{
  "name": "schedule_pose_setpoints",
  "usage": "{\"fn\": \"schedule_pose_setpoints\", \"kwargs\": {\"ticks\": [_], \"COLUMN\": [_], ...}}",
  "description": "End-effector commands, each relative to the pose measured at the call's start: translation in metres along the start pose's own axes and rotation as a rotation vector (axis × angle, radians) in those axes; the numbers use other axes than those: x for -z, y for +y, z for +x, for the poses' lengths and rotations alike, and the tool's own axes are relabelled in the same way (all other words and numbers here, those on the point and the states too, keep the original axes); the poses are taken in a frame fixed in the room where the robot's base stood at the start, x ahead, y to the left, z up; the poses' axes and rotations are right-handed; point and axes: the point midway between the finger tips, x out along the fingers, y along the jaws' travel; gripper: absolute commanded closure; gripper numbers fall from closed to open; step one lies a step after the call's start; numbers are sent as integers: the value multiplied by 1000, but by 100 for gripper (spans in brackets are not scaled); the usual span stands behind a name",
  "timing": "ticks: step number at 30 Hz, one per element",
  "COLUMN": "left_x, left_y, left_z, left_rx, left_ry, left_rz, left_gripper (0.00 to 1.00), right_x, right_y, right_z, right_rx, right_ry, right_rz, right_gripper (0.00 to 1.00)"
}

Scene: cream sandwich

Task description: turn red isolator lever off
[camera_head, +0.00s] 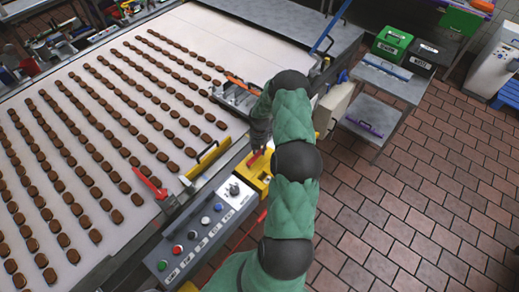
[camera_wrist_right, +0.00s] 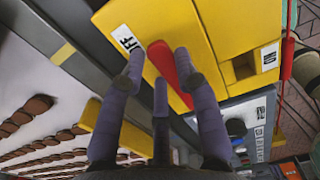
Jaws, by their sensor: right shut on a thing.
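The red isolator lever (camera_wrist_right: 168,66) shows between my right gripper's fingers in the right wrist view. It lies across the face of a yellow isolator box (camera_wrist_right: 215,32), close to a white label (camera_wrist_right: 126,39) that seems to read OFF. A second small label (camera_wrist_right: 269,57) is on the box's other side. My right gripper (camera_wrist_right: 161,72) is shut on the lever, with fingers on both sides of it. In the head view a bit of the red lever (camera_head: 254,160) shows below my dark gripper (camera_head: 258,142), and my green-sleeved arm hides part of the yellow box (camera_head: 257,178). My left gripper is out of view.
A control panel (camera_head: 200,238) with several buttons and a knob stands just in front of the box. The conveyor (camera_head: 205,22) with rows of brown biscuits lies to the left. A grey trolley (camera_head: 398,84) with green and black bins is at the upper right. Brick floor there is open.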

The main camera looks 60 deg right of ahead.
Motion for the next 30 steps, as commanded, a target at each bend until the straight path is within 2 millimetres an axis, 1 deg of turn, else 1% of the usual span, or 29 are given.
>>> {"fn": "schedule_pose_setpoints", "kwargs": {"ticks": [1, 6, 7, 9, 19, 22, 26, 30], "left_x": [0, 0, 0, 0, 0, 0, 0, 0], "left_y": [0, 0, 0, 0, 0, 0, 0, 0], "left_z": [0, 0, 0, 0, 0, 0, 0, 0], "left_rx": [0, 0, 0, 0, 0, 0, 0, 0], "left_ry": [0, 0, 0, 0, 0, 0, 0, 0], "left_rz": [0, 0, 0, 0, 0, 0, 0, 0], "left_gripper": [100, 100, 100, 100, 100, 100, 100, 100], "right_x": [5, 5, 5, 4, 1, 0, 0, 0], "right_y": [-4, -4, -4, -3, -1, 0, 1, 1], "right_z": [5, 5, 5, 4, 0, -6, -25, -53], "right_rx": [11, 10, 10, 9, 2, 1, -2, -2], "right_ry": [9, 8, 9, 8, 2, 0, -1, -2], "right_rz": [-11, -11, -11, -9, -3, -3, -1, -3], "right_gripper": [100, 100, 60, 43, 43, 43, 43, 43]}}
